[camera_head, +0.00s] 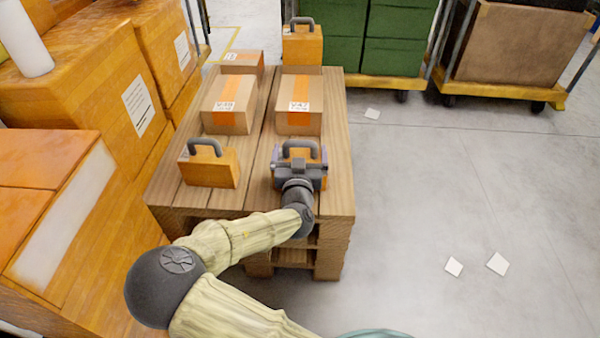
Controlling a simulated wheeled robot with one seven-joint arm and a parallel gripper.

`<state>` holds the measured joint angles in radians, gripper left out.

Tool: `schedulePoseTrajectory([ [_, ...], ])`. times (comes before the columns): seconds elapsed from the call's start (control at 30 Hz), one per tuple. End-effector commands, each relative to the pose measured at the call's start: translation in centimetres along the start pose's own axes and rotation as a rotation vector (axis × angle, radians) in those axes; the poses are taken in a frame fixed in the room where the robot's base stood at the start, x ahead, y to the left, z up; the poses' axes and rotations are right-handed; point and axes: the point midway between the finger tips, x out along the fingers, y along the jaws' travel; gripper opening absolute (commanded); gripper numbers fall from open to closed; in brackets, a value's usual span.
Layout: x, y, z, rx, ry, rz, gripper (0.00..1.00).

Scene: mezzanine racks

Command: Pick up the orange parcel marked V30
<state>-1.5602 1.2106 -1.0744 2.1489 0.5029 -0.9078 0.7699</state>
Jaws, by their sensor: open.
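Three orange parcels with grey top handles stand on a wooden pallet stack (335,190). One front right parcel (299,144) is directly beyond my gripper (299,170), which covers much of its near face. The front left parcel (209,168) and the back parcel (302,45) stand clear of the gripper. I cannot read V30 on any of them. My gripper is open at the front right parcel; whether its fingers touch the parcel is hidden.
Brown cartons with orange tape stand behind: a left one (228,105), a right one marked V47 (299,103) and a farther one (242,62). Large orange boxes (90,90) crowd the left. Carts with green crates (395,35) and a brown bin (515,45) stand behind. The right floor is mostly clear.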

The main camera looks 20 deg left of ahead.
Motion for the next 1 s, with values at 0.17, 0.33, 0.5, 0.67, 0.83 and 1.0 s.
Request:
schedulePoseTrajectory([
  [0.17, 0.33, -0.04, -0.08, 0.0, 0.0, -0.001, 1.0],
  [0.33, 0.3, -0.04, -0.08, 0.0, 0.0, -0.001, 1.0],
  [0.5, 0.29, -0.03, -0.07, 0.0, 0.0, -0.001, 1.0],
  [0.67, 0.29, -0.03, -0.07, 0.0, 0.0, -0.001, 0.8],
  [0.83, 0.28, -0.03, -0.06, 0.0, 0.0, -0.001, 0.47],
  [1.0, 0.3, -0.02, -0.16, 0.001, 0.002, -0.001, 0.32],
])
